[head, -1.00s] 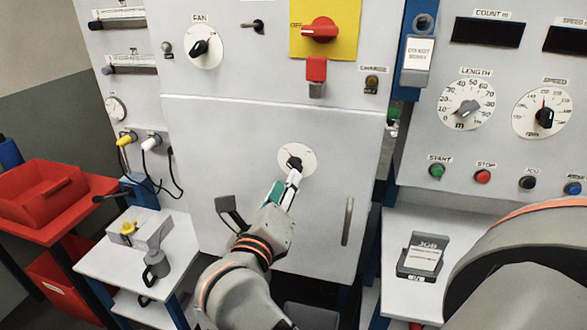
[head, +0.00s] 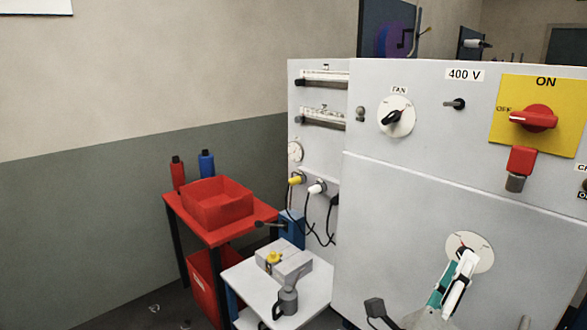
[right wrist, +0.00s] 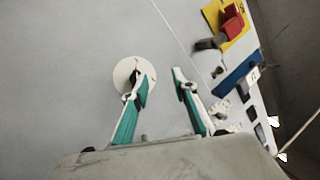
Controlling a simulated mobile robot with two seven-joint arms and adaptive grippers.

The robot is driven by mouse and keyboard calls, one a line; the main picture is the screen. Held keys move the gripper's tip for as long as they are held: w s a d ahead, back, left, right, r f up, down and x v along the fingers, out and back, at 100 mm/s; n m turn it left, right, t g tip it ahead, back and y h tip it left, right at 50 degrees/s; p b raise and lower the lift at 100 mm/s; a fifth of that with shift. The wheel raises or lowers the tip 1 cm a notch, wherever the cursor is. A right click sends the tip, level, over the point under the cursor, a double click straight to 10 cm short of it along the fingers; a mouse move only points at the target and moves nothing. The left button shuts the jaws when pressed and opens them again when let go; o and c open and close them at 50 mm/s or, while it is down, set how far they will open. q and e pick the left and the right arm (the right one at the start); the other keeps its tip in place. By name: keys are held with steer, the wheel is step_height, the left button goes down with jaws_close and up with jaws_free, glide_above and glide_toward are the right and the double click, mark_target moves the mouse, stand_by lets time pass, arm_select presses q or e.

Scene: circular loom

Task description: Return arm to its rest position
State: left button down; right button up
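My right gripper (head: 460,282) is low at the right of the head view, in front of the grey cabinet door (head: 400,215). A round white dial (head: 470,245) on that door is partly covered by its fingers. In the right wrist view the two teal-and-white fingers of the gripper (right wrist: 160,88) stand apart with nothing between them. The left fingertip overlaps the dial (right wrist: 124,74); I cannot tell whether it touches. My left gripper is not in view.
A red switch (head: 534,118) on a yellow plate and a fan knob (head: 396,116) are above the door.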

steer(key=a+f+n+t+y, duration=0.3)
steer(key=a+f+n+y, duration=0.55)
steer(key=n, duration=0.65)
steer(key=a+f+n+t+y, duration=0.2)
steer(key=a+f+n+y, duration=0.3)
steer(key=f+n+y, duration=0.8)
steer(key=s+d+f+n+g+h, duration=0.1)
steer(key=s+f+n+g, duration=0.3)
steer(key=f, duration=0.8)
steer(key=s+d+f+n+g+h, duration=0.2)
steer(key=s+d+f+n+g, duration=0.2)
steer(key=s+f, duration=0.5)
step_height(320, 180, down, 4)
steer(key=shift+r+g, duration=0.15)
steer(key=shift+g, duration=0.35)
steer(key=shift+d, duration=0.1)
